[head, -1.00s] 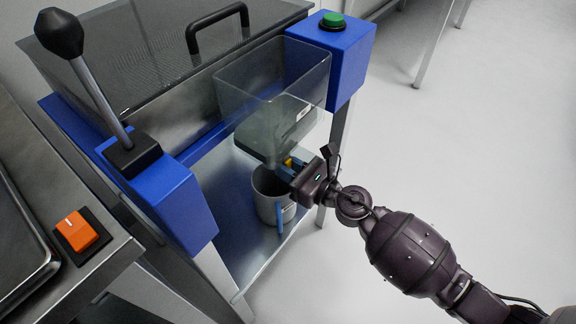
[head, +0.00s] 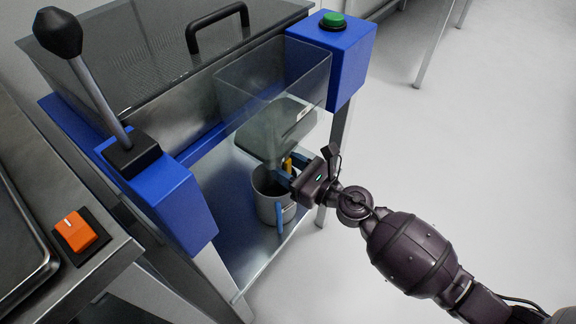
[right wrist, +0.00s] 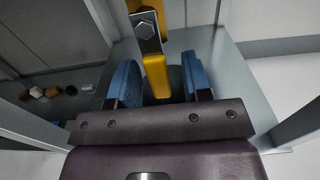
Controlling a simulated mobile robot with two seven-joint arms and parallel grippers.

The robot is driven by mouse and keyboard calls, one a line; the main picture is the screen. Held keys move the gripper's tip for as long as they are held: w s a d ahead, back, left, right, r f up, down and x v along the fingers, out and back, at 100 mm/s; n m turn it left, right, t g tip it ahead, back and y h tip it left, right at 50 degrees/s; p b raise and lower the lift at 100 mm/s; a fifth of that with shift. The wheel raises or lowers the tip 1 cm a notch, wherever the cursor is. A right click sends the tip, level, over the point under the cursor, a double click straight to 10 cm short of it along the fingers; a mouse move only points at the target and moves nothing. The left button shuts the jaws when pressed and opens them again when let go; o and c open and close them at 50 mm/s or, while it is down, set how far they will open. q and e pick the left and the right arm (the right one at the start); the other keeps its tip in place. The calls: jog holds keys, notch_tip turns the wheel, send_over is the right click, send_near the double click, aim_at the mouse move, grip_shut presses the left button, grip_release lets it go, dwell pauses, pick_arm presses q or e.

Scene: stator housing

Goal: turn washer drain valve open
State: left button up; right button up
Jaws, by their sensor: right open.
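The drain valve's yellow handle (right wrist: 157,75) hangs from a metal plate with a bolt (right wrist: 147,32) in the right wrist view. In the head view only a small piece of the handle (head: 288,163) shows below the washer's clear tank (head: 285,85). My right gripper (right wrist: 163,85) is open, with its blue fingers on either side of the handle's lower part. Gaps show between the handle and both fingers. In the head view the gripper (head: 288,168) is above the rim of a grey mug. My left gripper is not in view.
A black-knobbed lever (head: 98,95), an orange switch (head: 77,231) and a green button (head: 332,20) are around the washer. Clear floor lies to the right.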

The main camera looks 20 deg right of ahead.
pick_arm(q)
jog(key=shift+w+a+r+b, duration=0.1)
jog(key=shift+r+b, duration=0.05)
jog(key=shift+b, duration=0.35)
pick_arm(e)
jog(key=v, duration=1)
jog(key=shift+s+d, duration=0.25)
